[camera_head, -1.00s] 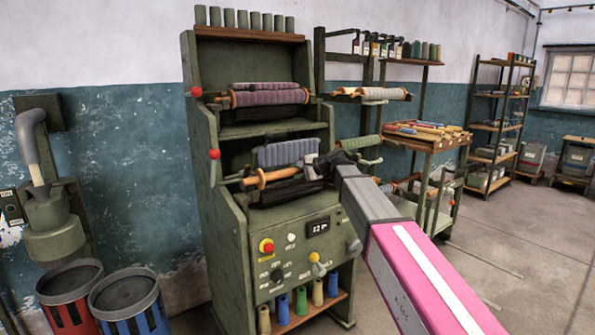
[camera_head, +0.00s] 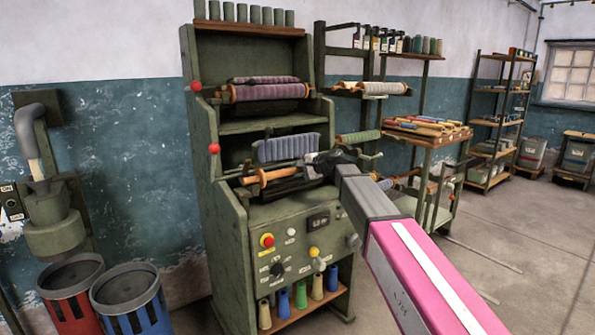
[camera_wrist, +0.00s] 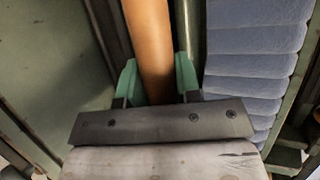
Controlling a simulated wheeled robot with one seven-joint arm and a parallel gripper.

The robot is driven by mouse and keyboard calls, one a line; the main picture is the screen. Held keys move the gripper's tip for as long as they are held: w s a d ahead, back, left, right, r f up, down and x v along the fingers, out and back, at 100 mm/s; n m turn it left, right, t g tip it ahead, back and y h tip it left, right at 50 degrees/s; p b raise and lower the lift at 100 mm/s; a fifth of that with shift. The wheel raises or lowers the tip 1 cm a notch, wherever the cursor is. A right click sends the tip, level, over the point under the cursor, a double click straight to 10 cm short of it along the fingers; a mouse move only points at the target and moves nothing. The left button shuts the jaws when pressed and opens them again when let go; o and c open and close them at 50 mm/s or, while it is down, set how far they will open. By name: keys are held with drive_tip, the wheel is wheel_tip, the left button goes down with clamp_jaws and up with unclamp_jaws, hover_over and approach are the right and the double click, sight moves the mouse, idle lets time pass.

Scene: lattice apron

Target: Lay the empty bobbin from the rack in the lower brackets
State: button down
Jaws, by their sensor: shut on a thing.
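The empty bobbin (camera_head: 263,177) is a bare orange-brown wooden rod at the lower front of the green machine (camera_head: 225,225). My gripper (camera_head: 318,166) is at its right part in the head view. In the wrist view the green fingertips (camera_wrist: 157,80) are on either side of the bobbin (camera_wrist: 148,35), shut on it. The lower brackets are largely hidden by the bobbin and my gripper; I cannot tell whether the bobbin's ends touch them.
A purple wound roll (camera_head: 268,91) sits higher on the machine. The control panel (camera_head: 300,248) is below my gripper. A rack with pale rolls (camera_head: 375,88) and a trolley of coloured bobbins (camera_head: 428,128) stand to the right. Red and blue bins stand at lower left.

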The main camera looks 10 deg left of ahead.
drive_tip(key=shift+f, duration=0.55)
idle(0.7)
drive_tip(key=c, duration=0.7)
unclamp_jaws()
drive_tip(key=shift+c, duration=0.2)
drive_tip(key=shift+d, duration=0.1)
drive_tip(key=v, duration=1)
drive_tip(key=shift+d, duration=0.25)
drive_tip(key=shift+s, duration=0.15)
